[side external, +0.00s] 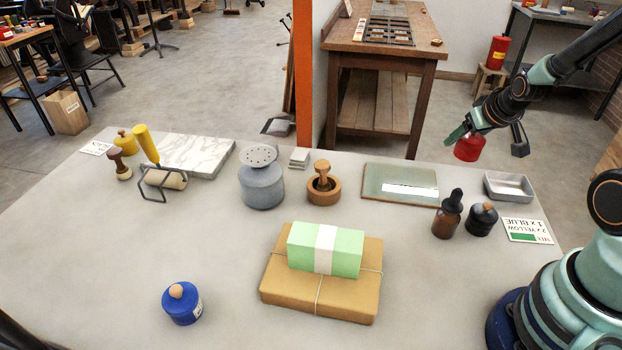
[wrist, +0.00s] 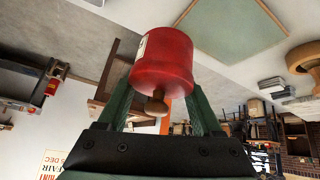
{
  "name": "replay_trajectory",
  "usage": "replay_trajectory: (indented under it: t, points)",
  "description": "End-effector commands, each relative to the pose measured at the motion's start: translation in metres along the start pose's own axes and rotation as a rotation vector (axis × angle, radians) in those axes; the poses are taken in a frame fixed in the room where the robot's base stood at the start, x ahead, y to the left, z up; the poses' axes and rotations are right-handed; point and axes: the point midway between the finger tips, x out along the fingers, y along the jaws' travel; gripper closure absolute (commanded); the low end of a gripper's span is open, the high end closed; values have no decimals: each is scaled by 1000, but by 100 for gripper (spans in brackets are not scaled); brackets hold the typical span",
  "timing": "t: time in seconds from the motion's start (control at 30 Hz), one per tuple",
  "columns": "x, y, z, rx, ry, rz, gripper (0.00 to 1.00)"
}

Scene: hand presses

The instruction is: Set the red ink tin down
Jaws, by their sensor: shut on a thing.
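The red ink tin (side external: 468,149) is held in the air at the far right of the side external view, seen against the floor past the table's far edge. My gripper (side external: 464,135) is shut on it, with the tin hanging below the fingers. In the wrist view the tin (wrist: 163,65) sits between the two green fingers (wrist: 158,100), its wooden knob (wrist: 157,106) towards the gripper body. A white label edge shows on its side. Its underside is hidden in the side external view.
Near it on the grey table (side external: 120,240) are a glass slab (side external: 385,180), a metal tray (side external: 509,187), a dropper bottle (side external: 447,215), a black tin (side external: 482,220) and a card (side external: 528,230). A blue tin (side external: 182,304) stands front left. The left front table is clear.

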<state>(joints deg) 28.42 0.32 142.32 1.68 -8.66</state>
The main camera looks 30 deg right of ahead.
Motion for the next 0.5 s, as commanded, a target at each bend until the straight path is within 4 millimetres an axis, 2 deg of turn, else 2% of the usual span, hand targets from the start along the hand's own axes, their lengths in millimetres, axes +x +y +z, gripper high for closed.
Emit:
replay_trajectory:
  t: [0.03,0.2,0.5]
  points:
    - [6,13,13,36,-8,21,100]
    - [17,36,37,108,-10,63,100]
    - [28,42,52,132,-10,76,100]
